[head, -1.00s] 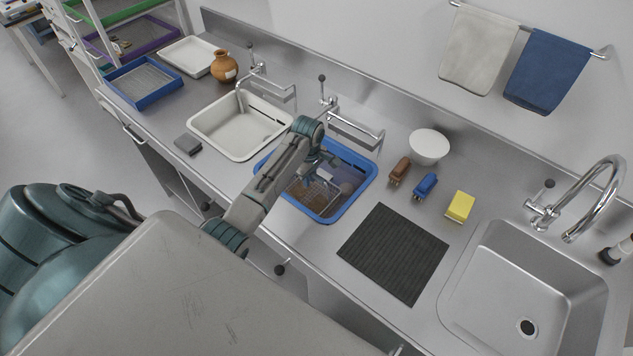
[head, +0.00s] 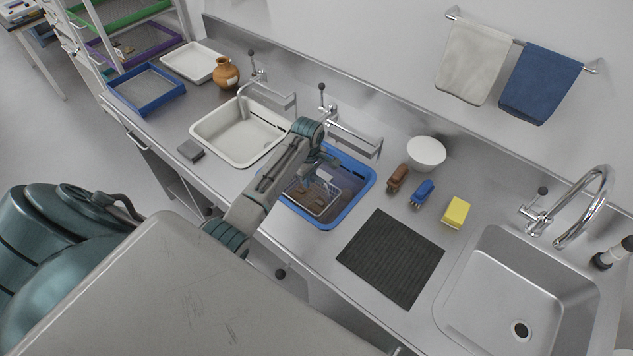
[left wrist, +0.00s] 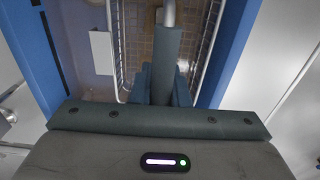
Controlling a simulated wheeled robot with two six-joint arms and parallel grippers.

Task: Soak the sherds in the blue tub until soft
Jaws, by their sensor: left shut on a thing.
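The blue tub (head: 368,186) is set in the counter in the middle of the head view; its blue wall also shows in the left wrist view (left wrist: 232,50). A white wire basket (head: 335,203) is within the tub's outline, with brown sherds (head: 306,194) in it; their number is unclear. My left gripper (head: 322,160) is over the tub, shut on the basket, apparently at its handle. In the left wrist view the fingers (left wrist: 163,85) meet a pale bar above the wire basket (left wrist: 206,45). How deep the basket sits is hard to tell. My right gripper is out of view.
A white basin (head: 215,140) is left of the tub. A dark ribbed mat (head: 390,258), two brushes (head: 422,192), a yellow sponge (head: 456,212), a white bowl (head: 426,153) and a steel sink (head: 515,290) are to the right. Taps line the back.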

